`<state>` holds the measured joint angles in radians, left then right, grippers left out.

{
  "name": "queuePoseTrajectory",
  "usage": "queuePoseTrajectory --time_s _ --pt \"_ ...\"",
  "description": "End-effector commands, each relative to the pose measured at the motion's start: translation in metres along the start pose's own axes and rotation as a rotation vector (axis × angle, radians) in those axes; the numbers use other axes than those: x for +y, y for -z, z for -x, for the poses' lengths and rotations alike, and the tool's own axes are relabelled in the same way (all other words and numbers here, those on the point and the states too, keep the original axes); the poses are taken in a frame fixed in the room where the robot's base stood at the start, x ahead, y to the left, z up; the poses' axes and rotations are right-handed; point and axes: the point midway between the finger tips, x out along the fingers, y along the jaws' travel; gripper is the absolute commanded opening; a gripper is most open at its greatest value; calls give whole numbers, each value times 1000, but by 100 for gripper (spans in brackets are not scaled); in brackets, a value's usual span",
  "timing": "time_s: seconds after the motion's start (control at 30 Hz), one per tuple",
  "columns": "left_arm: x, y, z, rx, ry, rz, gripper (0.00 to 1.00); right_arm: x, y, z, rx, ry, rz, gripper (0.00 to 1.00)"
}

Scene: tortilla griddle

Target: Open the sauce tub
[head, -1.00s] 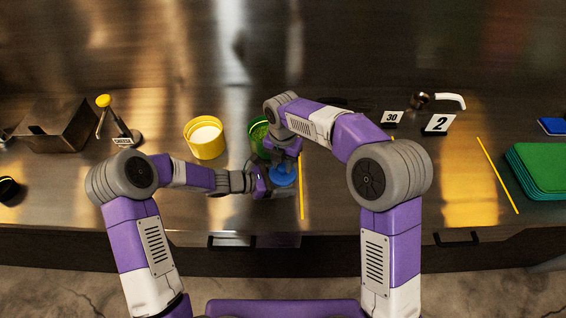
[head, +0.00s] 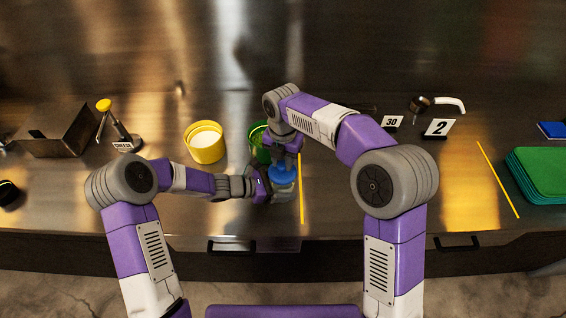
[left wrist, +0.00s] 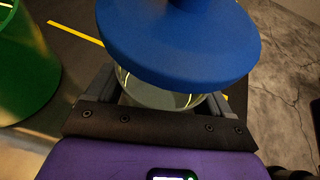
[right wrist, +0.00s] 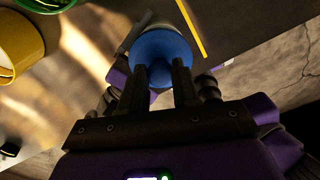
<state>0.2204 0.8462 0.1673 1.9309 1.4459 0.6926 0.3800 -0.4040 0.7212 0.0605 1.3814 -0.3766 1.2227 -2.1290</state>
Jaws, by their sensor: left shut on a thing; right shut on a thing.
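The sauce tub (head: 284,193) is a clear container standing near the counter's front edge; its wall also shows in the left wrist view (left wrist: 158,96). Its blue lid (head: 283,172) is above it, and in the left wrist view the lid (left wrist: 185,45) looks lifted off the tub, with part of the rim showing below. My left gripper (head: 266,189) is shut on the tub's body from the left. My right gripper (right wrist: 161,75) is shut on the knob of the lid (right wrist: 160,48) from above. The far side of the tub is hidden by the lid.
A green tub (head: 259,140) stands just behind, and a yellow tub (head: 205,146) with white contents is further left. A yellow strip (head: 301,195) lies right of the tub. A cheese dispenser (head: 118,130) and number cards (head: 438,127) stand further out. The counter right of the strip is fairly clear.

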Motion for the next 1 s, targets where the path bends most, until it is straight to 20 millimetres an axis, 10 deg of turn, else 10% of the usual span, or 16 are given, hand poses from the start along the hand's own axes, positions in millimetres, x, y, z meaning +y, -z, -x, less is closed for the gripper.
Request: queuePoseTrajectory --time_s 0.43,0.47,0.57,1.0 --pt "0 0 0 0 0 0 26 0 0 25 0 0 0 0" --pt "0 0 0 0 0 0 83 0 0 25 0 0 0 0" --pt "0 0 0 0 0 0 98 0 0 24 0 1 0 0" --pt "1 -1 20 0 -3 -1 100 0 0 26 0 1 0 0"
